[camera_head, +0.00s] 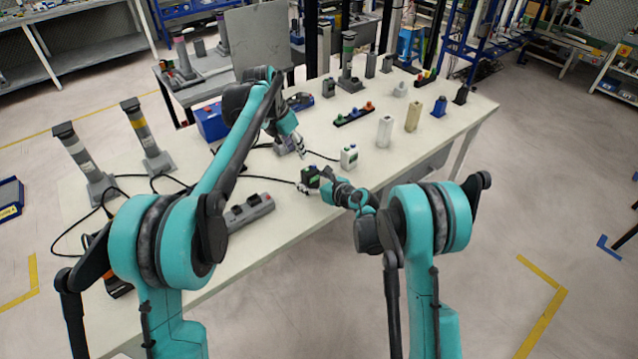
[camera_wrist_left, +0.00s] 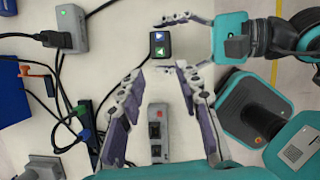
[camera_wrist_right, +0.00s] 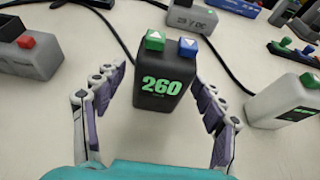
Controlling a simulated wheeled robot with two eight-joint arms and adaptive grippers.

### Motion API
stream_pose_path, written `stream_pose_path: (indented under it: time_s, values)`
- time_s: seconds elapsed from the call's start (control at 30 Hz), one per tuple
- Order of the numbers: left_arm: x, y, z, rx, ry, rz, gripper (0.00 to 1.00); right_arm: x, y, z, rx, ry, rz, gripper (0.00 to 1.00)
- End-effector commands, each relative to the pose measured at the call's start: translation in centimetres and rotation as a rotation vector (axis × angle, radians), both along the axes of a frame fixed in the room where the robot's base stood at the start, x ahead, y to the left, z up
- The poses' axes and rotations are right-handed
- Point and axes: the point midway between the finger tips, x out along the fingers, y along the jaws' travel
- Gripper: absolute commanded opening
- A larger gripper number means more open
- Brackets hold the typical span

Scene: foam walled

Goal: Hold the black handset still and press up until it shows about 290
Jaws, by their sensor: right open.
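The black handset (camera_head: 311,177) stands on the table. My left gripper (camera_head: 302,153) is above and behind the handset. In the left wrist view its fingers (camera_wrist_left: 166,70) are spread and empty, with the handset (camera_wrist_left: 160,43) just beyond the tips.
A white handset (camera_head: 348,157) stands close to the right. A grey box with buttons (camera_head: 249,211) lies to the left, and a grey device (camera_head: 290,146) behind. Cables cross the left of the table. Several bottles and blocks stand farther right.

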Motion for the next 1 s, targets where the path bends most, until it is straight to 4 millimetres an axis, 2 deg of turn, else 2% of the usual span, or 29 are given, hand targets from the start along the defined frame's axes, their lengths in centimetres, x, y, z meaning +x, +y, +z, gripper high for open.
stream_pose_path:
  time_s: [0.13, 0.4, 0.6, 0.63, 0.67, 0.7, 0.8, 0.83, 1.0]
  values:
    - [0.00, 0.00, 0.00, 0.000, 0.000, 0.000, 0.34, 0.70, 0.52, -0.35, 0.001, 0.000, 0.000, 0.71]
    - [-0.01, -0.01, 0.00, 0.000, 0.000, 0.000, 0.34, 0.81, 0.58, -0.38, 0.002, 0.000, -0.002, 0.71]
    - [0.00, 0.00, 0.00, 0.000, 0.000, 0.000, 0.34, 0.81, 0.57, -0.38, 0.002, 0.000, -0.002, 0.18]
    - [0.00, 0.00, 0.00, 0.000, 0.000, 0.000, 0.34, 0.81, 0.57, -0.38, 0.002, 0.000, -0.002, 0.13]
    - [0.00, 0.00, 0.00, 0.000, 0.000, 0.000, 0.34, 0.81, 0.56, -0.38, 0.002, 0.000, -0.002, 0.13]
    - [0.00, 0.00, 0.00, 0.000, 0.000, 0.000, 0.32, 0.81, 0.56, -0.38, 0.002, 0.000, -0.002, 0.13]
    - [0.00, 0.00, 0.00, 0.000, 0.000, 0.000, 0.05, 0.81, 0.56, -0.38, 0.002, 0.000, -0.002, 0.13]
    - [0.00, 0.00, 0.00, 0.000, 0.000, 0.000, 0.00, 0.81, 0.56, -0.38, 0.002, 0.000, -0.002, 0.13]
    - [0.00, 0.00, 0.00, 0.000, 0.000, 0.000, 0.00, 0.81, 0.55, -0.38, 0.002, 0.000, -0.002, 0.13]
